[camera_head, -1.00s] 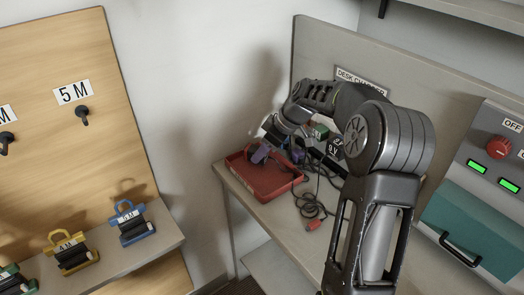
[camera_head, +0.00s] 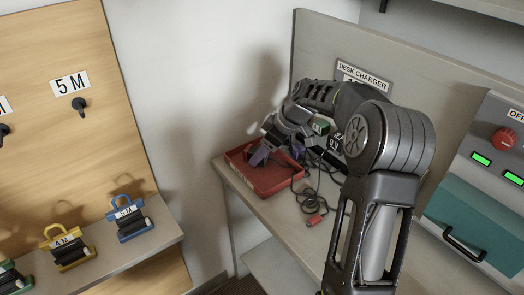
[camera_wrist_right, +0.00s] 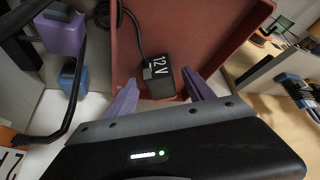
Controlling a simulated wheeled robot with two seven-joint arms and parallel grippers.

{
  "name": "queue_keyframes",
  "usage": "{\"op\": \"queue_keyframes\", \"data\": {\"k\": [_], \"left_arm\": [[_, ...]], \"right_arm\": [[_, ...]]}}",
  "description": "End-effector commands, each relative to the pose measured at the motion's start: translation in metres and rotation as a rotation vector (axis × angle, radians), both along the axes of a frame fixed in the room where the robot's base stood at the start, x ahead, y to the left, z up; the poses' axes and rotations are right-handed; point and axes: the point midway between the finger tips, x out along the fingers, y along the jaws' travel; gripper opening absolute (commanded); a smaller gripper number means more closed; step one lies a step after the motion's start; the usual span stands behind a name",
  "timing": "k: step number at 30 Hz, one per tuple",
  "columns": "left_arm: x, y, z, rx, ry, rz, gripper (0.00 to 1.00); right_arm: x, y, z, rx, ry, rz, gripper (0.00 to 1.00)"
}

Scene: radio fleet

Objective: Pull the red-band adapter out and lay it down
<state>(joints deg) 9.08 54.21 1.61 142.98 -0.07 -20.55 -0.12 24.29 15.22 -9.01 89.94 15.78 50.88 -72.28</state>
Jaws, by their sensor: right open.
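A black adapter marked 12 V (camera_wrist_right: 162,78) lies in the red tray (camera_wrist_right: 222,22) in the right wrist view, with its cable running up from it. No red band can be made out on it. My right gripper (camera_wrist_right: 160,80) is open, its purple fingertips on either side of the adapter. In the head view the right gripper (camera_head: 274,152) is low over the red tray (camera_head: 270,190), and its arm hides part of the desk behind. My left gripper is not in view.
A green block (camera_head: 321,127) and a black block marked 9 V (camera_head: 335,144) stand behind the tray. Loose cables and a red plug (camera_head: 315,220) lie at its right. A teal box (camera_head: 475,222) stands further right. Blue (camera_wrist_right: 75,78) and purple (camera_wrist_right: 62,33) blocks show in the wrist view.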

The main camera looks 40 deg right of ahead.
Motion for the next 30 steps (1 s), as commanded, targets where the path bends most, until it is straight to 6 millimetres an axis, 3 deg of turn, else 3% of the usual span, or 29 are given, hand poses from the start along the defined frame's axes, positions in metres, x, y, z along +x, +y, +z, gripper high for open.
{"op": "queue_keyframes", "data": {"k": [8,21,30], "left_arm": [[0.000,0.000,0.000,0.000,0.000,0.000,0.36],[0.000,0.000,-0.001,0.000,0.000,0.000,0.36],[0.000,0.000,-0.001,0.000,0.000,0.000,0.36]], "right_arm": [[-0.002,-0.002,0.005,-0.001,0.000,-0.001,0.61],[-0.030,-0.017,0.060,-0.001,-0.002,-0.001,0.61],[-0.035,-0.018,0.068,0.000,0.000,0.000,0.61]]}}
